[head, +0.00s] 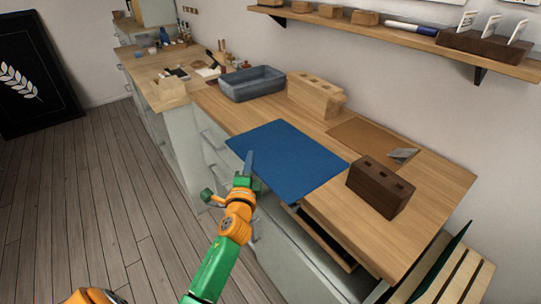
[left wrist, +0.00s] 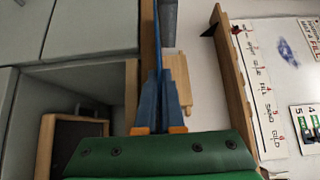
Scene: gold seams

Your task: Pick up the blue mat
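The blue mat (head: 290,152) lies flat on the wooden counter, with its near edge at or past the counter's front edge. My left gripper (head: 250,165) is at the mat's near-left edge, and one finger shows over the blue surface in the head view. In the left wrist view the mat (left wrist: 157,35) is a thin blue strip, seen almost edge-on, running to the blue-grey fingers (left wrist: 163,95). The fingers are near each other there. Whether they press on the mat cannot be told. My right gripper is not in view.
A dark wooden block with holes (head: 381,187) stands right of the mat. A grey-blue tub (head: 252,83) and a pale wooden block (head: 316,95) stand behind it. A brown board (head: 365,137) lies at the back. A drawer (head: 325,238) is open below the counter.

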